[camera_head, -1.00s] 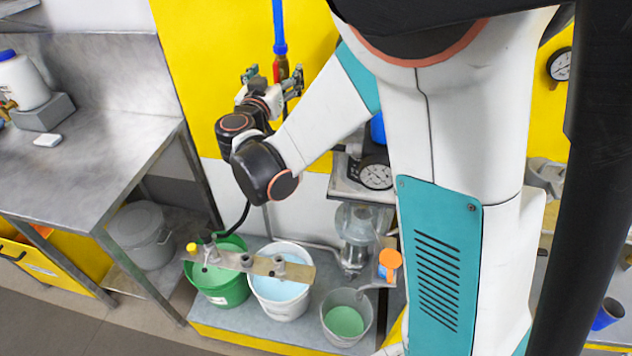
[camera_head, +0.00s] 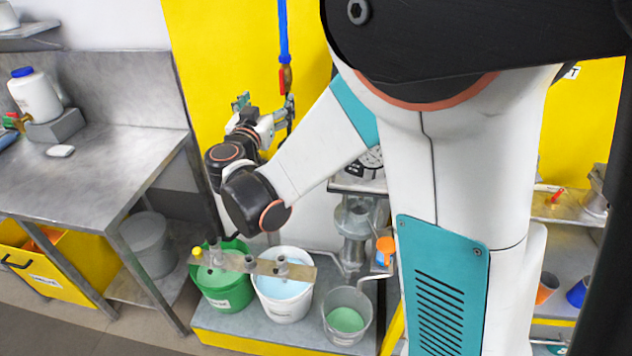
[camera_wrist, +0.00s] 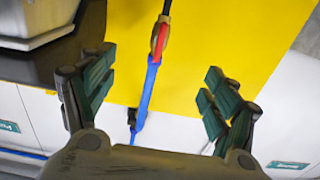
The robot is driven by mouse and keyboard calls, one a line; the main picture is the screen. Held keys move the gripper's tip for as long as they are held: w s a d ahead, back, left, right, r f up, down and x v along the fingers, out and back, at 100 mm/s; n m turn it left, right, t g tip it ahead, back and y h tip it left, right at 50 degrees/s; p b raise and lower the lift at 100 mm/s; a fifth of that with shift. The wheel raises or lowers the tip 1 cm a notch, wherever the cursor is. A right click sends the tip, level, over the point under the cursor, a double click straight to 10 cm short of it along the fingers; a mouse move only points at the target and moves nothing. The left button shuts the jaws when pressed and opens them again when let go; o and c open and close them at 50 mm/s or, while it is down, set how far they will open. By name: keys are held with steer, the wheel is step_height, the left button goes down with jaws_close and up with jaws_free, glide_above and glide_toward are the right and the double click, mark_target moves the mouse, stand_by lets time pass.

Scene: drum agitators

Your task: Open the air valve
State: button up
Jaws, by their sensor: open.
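The air valve (camera_head: 285,78) is a brass fitting with a red handle on a blue hose, hanging before the yellow wall panel. In the wrist view, the red handle (camera_wrist: 160,36) is at the top centre, lying roughly along the line of the hose. The blue hose (camera_wrist: 148,88) runs down between my fingers in the picture. My gripper (camera_wrist: 160,64) is open and empty, with one green-padded finger on each side. In the head view, my gripper (camera_head: 266,105) is just below and left of the valve. The fingers appear apart from the handle.
A steel table (camera_head: 90,170) with a white jug (camera_head: 36,97) stands at left. A dial gauge (camera_head: 370,160) is partly hidden behind my arm.

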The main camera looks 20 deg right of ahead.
steer(key=s+d+f+n+g+y+b, duration=0.1)
steer(key=s+f+g, duration=0.1)
steer(key=s, duration=0.4)
steer(key=s+d+f+n+g+y+b, duration=0.1)
steer(key=s+d+f+g+y, duration=0.1)
steer(key=s, duration=0.4)
steer(key=s+d+f+n+g+y+b, duration=0.1)
steer(key=s+d+f+g+y, duration=0.1)
steer(key=s, duration=0.4)
steer(key=shift+s+f, duration=0.3)
steer(key=shift+f, duration=0.5)
steer(key=s+a+f+n+g+y+b, duration=0.1)
steer(key=s+a+f+n+y+b, duration=0.1)
steer(key=s+f, duration=0.2)
steer(key=s+a+f+n+y+b, duration=0.1)
steer(key=s+a+f+y+b, duration=0.1)
steer(key=s, duration=0.7)
step_height(320, 180, down, 3)
steer(key=shift+a+r+n+g+y+b, duration=0.2)
steer(key=shift+a+n+g+y+b, duration=0.2)
steer(key=shift+a+b, duration=0.35)
